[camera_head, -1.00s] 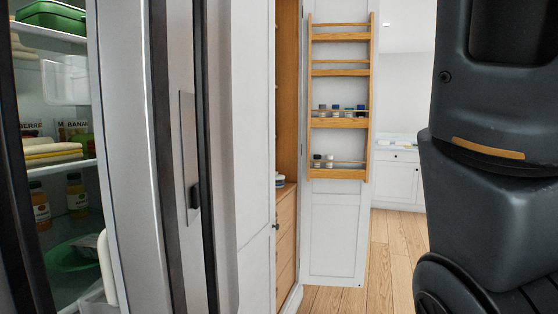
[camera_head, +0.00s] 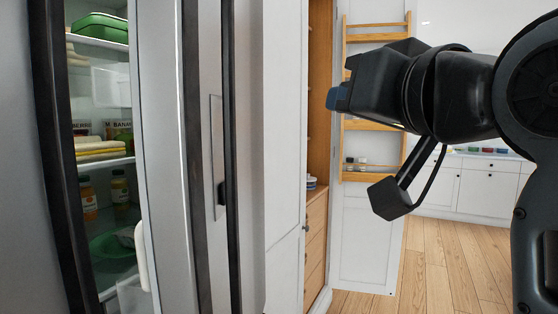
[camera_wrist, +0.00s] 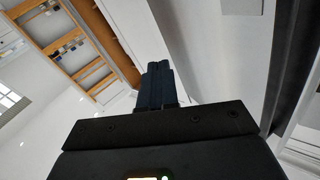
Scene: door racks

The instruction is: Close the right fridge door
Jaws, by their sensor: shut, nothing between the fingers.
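The fridge stands at the left of the head view and is open, with its lit shelves (camera_head: 100,155) showing through a gap. The right fridge door (camera_head: 165,130) appears as a tall silver panel along the right side of this gap, with a dark edge and a recessed handle (camera_head: 217,160). My gripper (camera_head: 338,98) is raised to the right of the door, apart from it, pointing left in front of a wooden rack. Its fingers also show in the wrist view (camera_wrist: 158,82), together and empty. The door's hinge side is not clear.
A white cupboard door carries the wooden rack (camera_head: 376,126) with small jars. A tall cupboard with wooden drawers (camera_head: 314,240) stands open beside it. White counter cabinets (camera_head: 475,188) are at the back right. Wooden floor (camera_head: 440,265) is clear in front of them.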

